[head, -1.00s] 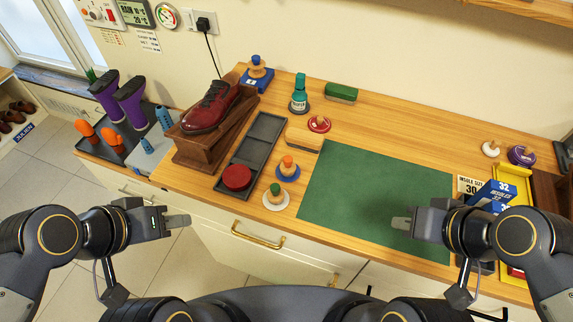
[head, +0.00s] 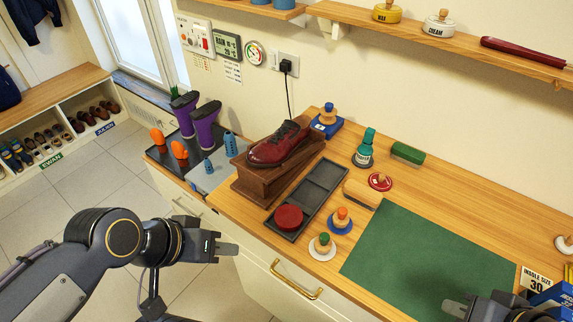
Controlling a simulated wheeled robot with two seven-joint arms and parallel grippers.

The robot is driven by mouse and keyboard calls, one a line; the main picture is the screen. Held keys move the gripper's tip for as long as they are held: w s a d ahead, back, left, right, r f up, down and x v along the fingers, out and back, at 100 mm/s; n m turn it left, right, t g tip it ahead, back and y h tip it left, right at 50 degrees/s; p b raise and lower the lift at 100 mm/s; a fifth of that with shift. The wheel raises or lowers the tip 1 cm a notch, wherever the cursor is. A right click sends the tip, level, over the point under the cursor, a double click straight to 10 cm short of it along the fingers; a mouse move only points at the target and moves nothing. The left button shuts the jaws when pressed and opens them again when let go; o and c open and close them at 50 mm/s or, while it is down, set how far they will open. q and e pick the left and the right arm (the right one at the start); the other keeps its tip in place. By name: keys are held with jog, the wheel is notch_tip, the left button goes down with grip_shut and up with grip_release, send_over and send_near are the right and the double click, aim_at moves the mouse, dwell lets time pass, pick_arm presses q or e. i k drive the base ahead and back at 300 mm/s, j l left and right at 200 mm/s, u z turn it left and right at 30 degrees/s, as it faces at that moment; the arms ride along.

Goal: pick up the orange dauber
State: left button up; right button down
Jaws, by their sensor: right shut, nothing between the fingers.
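The orange dauber (head: 341,214) has an orange knob on a wooden body. It stands upright on a blue disc on the wooden bench, just right of the dark tray. My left gripper (head: 230,246) is out over the floor in front of the bench, left of the dauber and apart from it. I see it side-on, so its finger gap does not show. My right gripper (head: 453,306) is shut and empty at the lower right, over the front of the green mat. Nothing covers the dauber.
A green-knobbed dauber (head: 323,244) on a white disc stands close in front of the orange one. A wooden brush (head: 362,194) lies behind it. A red tin (head: 289,217) sits in the dark tray (head: 311,200). A drawer handle (head: 296,281) sticks out below.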

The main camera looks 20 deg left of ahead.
aim_at(340, 220)
jog(key=i+j+z, duration=0.15)
jog(key=j+z, duration=0.25)
jog(key=j, duration=0.75)
jog(key=j+z, duration=0.4)
jog(key=j, duration=0.75)
jog(key=k, duration=0.05)
